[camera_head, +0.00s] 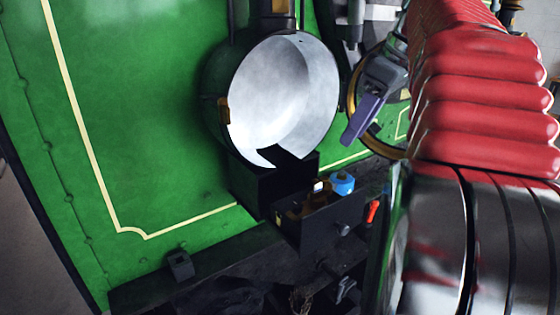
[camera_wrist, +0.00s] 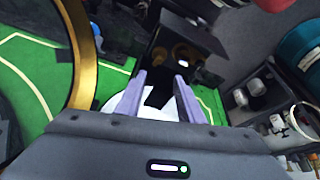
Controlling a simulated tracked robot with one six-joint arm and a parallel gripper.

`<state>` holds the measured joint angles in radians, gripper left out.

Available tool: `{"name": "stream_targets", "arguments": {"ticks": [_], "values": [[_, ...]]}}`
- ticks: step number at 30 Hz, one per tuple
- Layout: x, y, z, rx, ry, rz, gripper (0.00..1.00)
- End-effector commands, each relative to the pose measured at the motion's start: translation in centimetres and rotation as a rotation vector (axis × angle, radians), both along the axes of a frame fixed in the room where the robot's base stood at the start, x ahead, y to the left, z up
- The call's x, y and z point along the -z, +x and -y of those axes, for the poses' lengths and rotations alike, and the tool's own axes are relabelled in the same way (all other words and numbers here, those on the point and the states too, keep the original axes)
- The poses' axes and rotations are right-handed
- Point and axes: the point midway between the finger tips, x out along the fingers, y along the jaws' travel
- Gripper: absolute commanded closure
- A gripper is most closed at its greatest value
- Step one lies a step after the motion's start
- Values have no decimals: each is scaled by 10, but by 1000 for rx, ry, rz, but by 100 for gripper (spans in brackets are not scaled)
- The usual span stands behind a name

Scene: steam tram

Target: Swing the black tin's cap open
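A black box-like container (camera_head: 335,222), which may be the black tin, stands low on the dark ledge, with a small knob on its front face. Its top looks open, with brass-coloured pieces inside. It also shows at the top of the wrist view (camera_wrist: 195,32), beyond my fingers. I cannot tell which part is its cap. My gripper (camera_head: 358,130) is above and to the right of the container in the head view, apart from it. In the wrist view my two purple fingers (camera_wrist: 158,85) stand apart, with no held object visible between them.
A brass ring (camera_head: 357,97) is close beside my gripper and crosses the wrist view's left side. A blue item (camera_head: 342,183) and a red item (camera_head: 372,211) are near the container. Shelved bottles (camera_wrist: 255,88) stand at right.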

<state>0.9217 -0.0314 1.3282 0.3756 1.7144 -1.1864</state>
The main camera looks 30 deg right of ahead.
Motion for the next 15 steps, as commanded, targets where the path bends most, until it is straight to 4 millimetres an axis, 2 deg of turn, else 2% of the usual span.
{"name": "stream_targets", "arguments": {"ticks": [15], "values": [[-1, -4, 5, -4, -2, 4, 66]]}}
